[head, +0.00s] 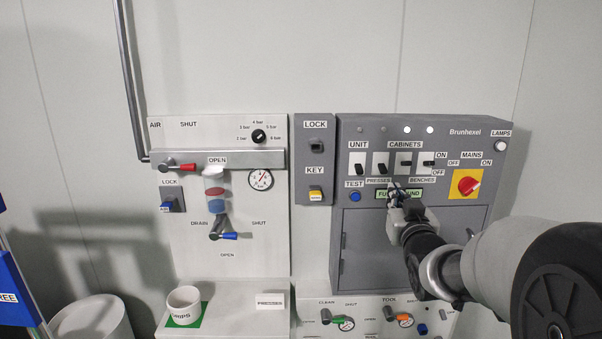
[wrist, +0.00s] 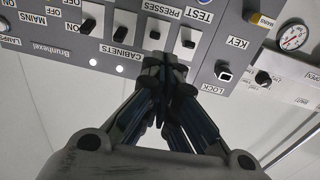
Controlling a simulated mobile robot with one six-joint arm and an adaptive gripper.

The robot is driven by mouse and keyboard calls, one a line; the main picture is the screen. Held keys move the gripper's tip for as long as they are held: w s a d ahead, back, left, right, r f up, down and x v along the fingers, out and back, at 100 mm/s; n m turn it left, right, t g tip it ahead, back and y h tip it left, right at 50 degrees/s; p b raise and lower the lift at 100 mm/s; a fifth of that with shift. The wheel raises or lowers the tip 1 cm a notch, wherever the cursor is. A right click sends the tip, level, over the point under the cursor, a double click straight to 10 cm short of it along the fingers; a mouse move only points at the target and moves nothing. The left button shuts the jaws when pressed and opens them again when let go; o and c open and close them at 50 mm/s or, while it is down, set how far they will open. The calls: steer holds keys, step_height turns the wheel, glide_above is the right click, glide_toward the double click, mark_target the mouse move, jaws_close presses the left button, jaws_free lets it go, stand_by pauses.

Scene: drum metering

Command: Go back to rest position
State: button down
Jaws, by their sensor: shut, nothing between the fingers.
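My gripper (head: 396,190) is in front of the grey Brunhexel panel (head: 470,146) in the head view, just below the row of cabinet switches. It covers part of the green-lit display (head: 382,194). In the wrist view, my gripper (wrist: 160,62) has its fingers together and holds nothing. The panel (wrist: 92,14) appears upside down there, with black switches (wrist: 125,38) beyond the fingertips. I cannot tell whether the fingertips touch the panel. My arm reaches in from the right side of the head view.
Left of the panel are the key lock (head: 315,195), a red-handled valve (head: 180,167), a gauge (head: 261,180) and a blue-handled drain valve (head: 224,236). A white cup (head: 184,303) stands on a green mat (head: 199,323). The red mains knob (head: 468,186) is close to my arm.

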steer(key=s+a+f+g, duration=0.3)
steer(key=s+f+g, duration=0.1)
steer(key=s, duration=0.9)
steer(key=s+a+f+g, duration=0.3)
steer(key=s+f+g, duration=0.2)
steer(key=s, duration=0.9)
steer(key=s+a+f+g+y, duration=0.1)
steer(key=s+a+f+g, duration=0.2)
steer(key=s, duration=1.1)
step_height(320, 180, down, 2)
steer(key=shift+a+f+n+g, duration=0.15)
steer(key=shift+n+g, duration=0.15)
steer(key=shift+g, duration=0.6)
steer(key=shift+w, duration=0.1)
